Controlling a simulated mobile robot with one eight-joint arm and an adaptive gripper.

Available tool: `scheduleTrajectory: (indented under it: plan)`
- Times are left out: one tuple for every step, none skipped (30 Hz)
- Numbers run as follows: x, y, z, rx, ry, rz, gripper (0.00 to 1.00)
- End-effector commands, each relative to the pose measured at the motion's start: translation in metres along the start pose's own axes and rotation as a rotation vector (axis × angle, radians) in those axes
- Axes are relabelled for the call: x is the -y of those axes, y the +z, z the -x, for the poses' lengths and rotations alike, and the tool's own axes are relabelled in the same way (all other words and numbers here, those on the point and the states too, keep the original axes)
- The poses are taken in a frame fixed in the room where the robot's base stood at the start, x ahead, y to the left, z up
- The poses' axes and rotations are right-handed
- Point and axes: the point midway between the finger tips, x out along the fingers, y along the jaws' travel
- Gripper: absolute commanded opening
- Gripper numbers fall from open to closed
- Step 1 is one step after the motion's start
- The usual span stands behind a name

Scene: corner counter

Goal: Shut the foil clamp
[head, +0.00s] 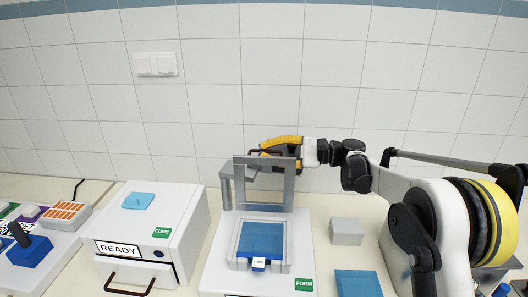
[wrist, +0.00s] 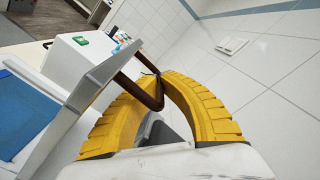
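The foil clamp (head: 296,187) is a grey frame standing raised and upright at the back of the white FORM machine (head: 304,262). A blue foil sheet (head: 262,238) lies in the grey bed below it, with a small labelled tab at its front. The clamp's dark brown handle (wrist: 153,92) sticks out from the frame's far edge. My gripper (head: 262,148) has yellow ribbed fingers and is at the top of the clamp. In the wrist view the fingers close in on both sides of the handle and appear shut on it. Part of the grip is hidden.
A white CURE box (head: 178,220) with a READY label and a blue piece (head: 138,201) on top stands left. A grey block (head: 346,231) and a blue sheet (head: 357,284) lie right. A control panel (head: 50,245) is far left. The tiled wall is close behind the clamp.

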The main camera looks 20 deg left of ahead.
Motion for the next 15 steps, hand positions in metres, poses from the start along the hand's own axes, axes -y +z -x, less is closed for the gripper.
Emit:
scheduleTrajectory:
  plan:
    - [0.0,0.0,0.0,0.0,0.0,0.0,0.0]
    - [0.0,0.0,0.0,0.0,0.0,0.0,0.0]
    - [0.0,0.0,0.0,0.0,0.0,0.0,0.0]
    - [0.0,0.0,0.0,0.0,0.0,0.001,0.0]
    - [0.0,0.0,0.0,0.0,0.0,0.002,0.0]
    - [0.0,0.001,0.0,0.0,0.0,0.005,0.0]
    - [-0.001,0.002,0.0,0.0,0.0,0.008,0.0]
    - [-0.001,0.003,0.0,0.0,0.0,0.013,0.0]
    - [-0.001,0.004,0.0,0.0,0.0,0.02,0.0]
    - [-0.002,0.005,0.0,0.0,0.0,0.028,0.0]
    - [-0.003,0.007,0.0,0.0,0.0,0.038,0.0]
    - [-0.004,0.01,0.0,0.0,0.0,0.053,0.0]
    - [-0.004,0.012,0.0,0.0,0.0,0.067,0.0]
    - [-0.005,0.015,0.0,0.0,0.0,0.082,0.0]
    - [-0.007,0.019,0.0,0.0,0.0,0.105,0.0]
